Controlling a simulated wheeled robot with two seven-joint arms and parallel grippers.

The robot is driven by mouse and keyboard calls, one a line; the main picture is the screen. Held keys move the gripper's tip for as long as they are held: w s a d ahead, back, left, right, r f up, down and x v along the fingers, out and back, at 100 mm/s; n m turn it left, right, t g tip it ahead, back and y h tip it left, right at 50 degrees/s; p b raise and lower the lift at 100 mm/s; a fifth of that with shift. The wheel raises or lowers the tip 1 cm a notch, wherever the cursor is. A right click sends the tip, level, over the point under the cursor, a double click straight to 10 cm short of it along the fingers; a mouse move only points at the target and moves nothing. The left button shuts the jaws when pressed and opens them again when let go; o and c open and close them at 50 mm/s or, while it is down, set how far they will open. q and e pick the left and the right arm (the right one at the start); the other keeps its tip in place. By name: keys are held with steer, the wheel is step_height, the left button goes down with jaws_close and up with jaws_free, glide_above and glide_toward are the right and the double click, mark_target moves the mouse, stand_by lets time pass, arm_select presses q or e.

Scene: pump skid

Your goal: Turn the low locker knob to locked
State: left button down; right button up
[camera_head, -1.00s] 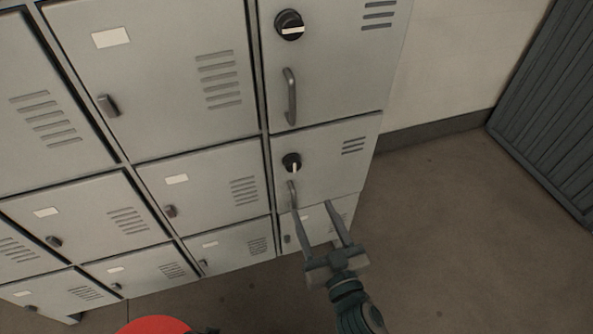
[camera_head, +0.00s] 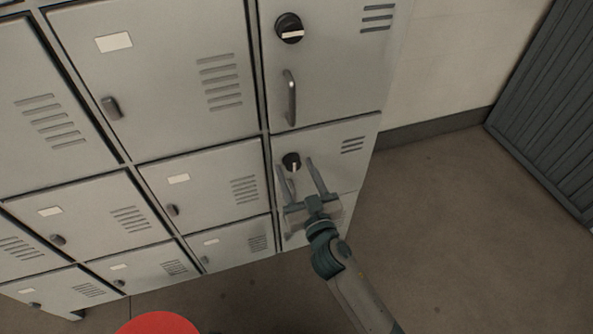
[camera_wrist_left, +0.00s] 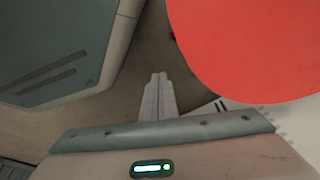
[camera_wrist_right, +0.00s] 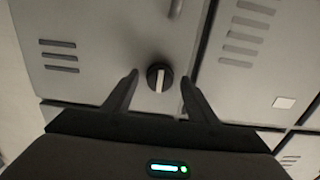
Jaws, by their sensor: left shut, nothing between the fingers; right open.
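The low locker knob (camera_head: 291,162) is a round black knob with a white pointer bar, on the lower right locker door (camera_head: 335,158). Its bar stands about upright in the head view. My right gripper (camera_head: 294,161) is open in front of that door, fingers pointing at the knob. In the right wrist view the knob (camera_wrist_right: 159,77) lies between the two fingertips (camera_wrist_right: 158,74), with a gap on each side; I cannot tell how far off in depth. My left gripper (camera_wrist_left: 160,78) shows in the left wrist view, shut and empty, away from the knob.
A second black knob (camera_head: 290,28) with a nearly level white bar sits on the door above, over a bar handle (camera_head: 290,98). Other grey lockers fill the left. A red round thing (camera_head: 157,324) is at the bottom. Open floor (camera_head: 450,220) lies to the right.

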steer(key=c, duration=0.9)
steer(key=shift+c, duration=0.8)
